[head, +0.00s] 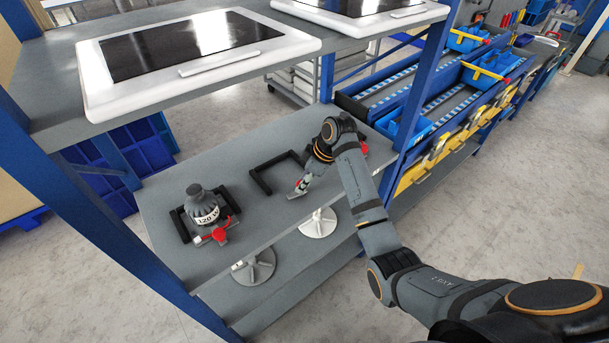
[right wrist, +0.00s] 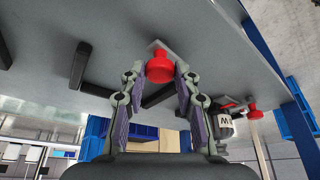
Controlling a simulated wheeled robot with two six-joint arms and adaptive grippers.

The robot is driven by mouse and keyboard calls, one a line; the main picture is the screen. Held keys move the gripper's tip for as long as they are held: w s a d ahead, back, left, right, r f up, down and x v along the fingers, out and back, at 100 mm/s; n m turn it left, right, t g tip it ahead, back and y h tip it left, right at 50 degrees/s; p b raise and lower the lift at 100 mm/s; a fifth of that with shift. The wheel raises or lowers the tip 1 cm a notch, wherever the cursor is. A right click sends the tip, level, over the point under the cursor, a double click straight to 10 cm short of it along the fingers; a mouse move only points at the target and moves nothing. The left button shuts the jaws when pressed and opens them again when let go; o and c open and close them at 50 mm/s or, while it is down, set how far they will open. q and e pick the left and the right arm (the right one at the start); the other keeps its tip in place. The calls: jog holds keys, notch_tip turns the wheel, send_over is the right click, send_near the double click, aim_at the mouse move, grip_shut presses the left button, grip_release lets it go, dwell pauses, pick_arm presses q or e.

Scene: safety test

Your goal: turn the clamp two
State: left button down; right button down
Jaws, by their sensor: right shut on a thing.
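My right gripper (head: 301,186) is low over the grey shelf, at the front of an empty black bracket (head: 260,180). In the right wrist view its two fingers (right wrist: 161,62) are shut on a red clamp knob (right wrist: 160,71), one finger on each side. The bracket's dark bars also show in that view (right wrist: 84,62). Another red clamp (head: 221,235) sits in front of a grey 120 W device (head: 202,205) in its own black bracket; it also shows in the wrist view (right wrist: 254,113). My left gripper is not in view.
An upper shelf holds two white-framed dark panels (head: 185,45). A blue post (head: 415,85) stands right of the work shelf. Another red part (head: 363,149) shows beyond my right wrist. Round light discs (head: 318,223) sit below the front edge. Blue bins (head: 490,68) stand at right.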

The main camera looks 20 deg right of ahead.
jog(key=m+h+p, duration=0.1)
jog(key=m+p, duration=0.1)
jog(key=p, duration=0.1)
jog(key=m+t+h+p, duration=0.1)
jog(key=m+p, duration=0.2)
jog(key=p, duration=0.1)
jog(key=m+p, duration=0.3)
jog(key=shift+s+a+r+t+h+p, duration=0.2)
jog(key=shift+a+r+t+h+p, duration=0.1)
jog(key=shift+r+h+p, duration=0.1)
jog(key=shift+f+m+h+p, duration=0.2)
jog(key=shift+m+h+p, duration=0.2)
jog(key=shift+m+p, duration=0.65)
jog(key=shift+a+f+m+h+p, duration=0.1)
jog(key=shift+m+h+p, duration=0.35)
jog(key=shift+m, duration=0.9)
jog(key=c, duration=1)
grip_release()
jog(key=shift+f, duration=0.1)
